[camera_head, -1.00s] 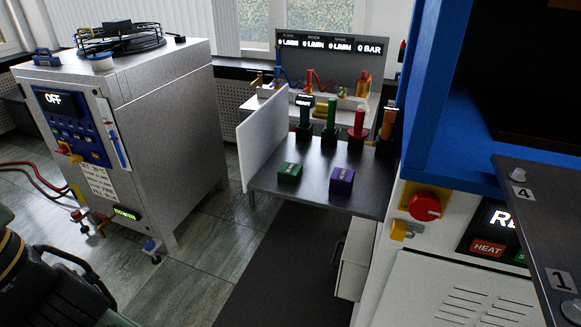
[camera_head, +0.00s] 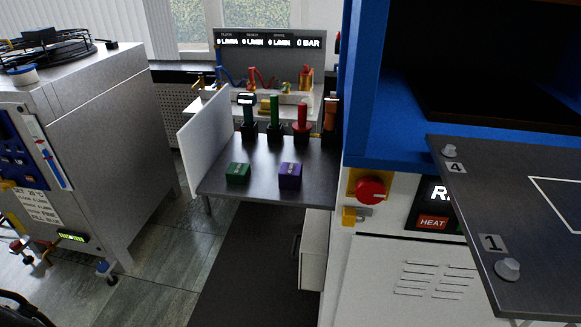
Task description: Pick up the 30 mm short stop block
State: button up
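Two small blocks sit on a dark grey side shelf (camera_head: 262,196). The green block (camera_head: 238,173) is on the left and the purple block (camera_head: 290,175) is a little to its right, with a gap between them. Each has small pale lettering on top that is too small to read, so I cannot tell which one is the 30 mm short stop block. Both rest flat with nothing on them. My gripper is not in view.
Behind the blocks stand several upright coloured handles, including a green one (camera_head: 274,118) and a red one (camera_head: 301,117). A white panel (camera_head: 206,140) edges the shelf's left. The blue press frame (camera_head: 365,120) stands right. A grey chiller cabinet (camera_head: 105,130) stands left.

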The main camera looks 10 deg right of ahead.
aim_at(237, 173)
jog(key=j+z, duration=0.25)
jog(key=j, duration=0.45)
jog(key=k+j+z, duration=0.1)
jog(key=j+z, duration=0.15)
jog(key=j, duration=0.4)
